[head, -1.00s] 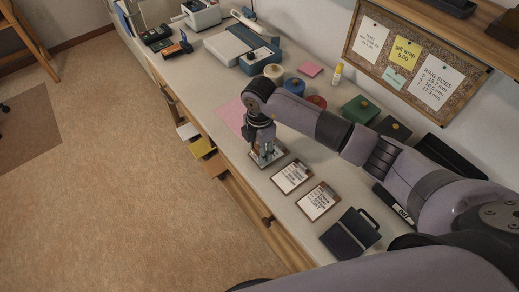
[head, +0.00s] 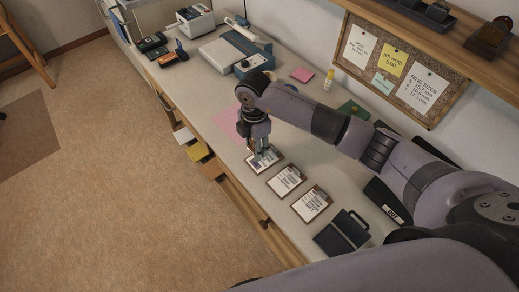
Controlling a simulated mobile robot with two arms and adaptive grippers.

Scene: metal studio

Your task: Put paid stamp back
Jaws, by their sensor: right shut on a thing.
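My right gripper (head: 262,156) points down over the farthest of three small clipboards (head: 252,168) on the bench. It is shut on the paid stamp, which is small and mostly hidden by the fingers; its marking cannot be read. I cannot tell whether the stamp touches the sheet. Two more clipboards, a middle one (head: 287,181) and a near one (head: 312,205), lie in a row toward the front. My left gripper is not in view.
A pink sheet (head: 226,122) lies left of the gripper. A green block (head: 353,109) shows behind my arm. A blue-grey machine (head: 228,52) stands farther back. A corkboard (head: 393,66) hangs on the wall.

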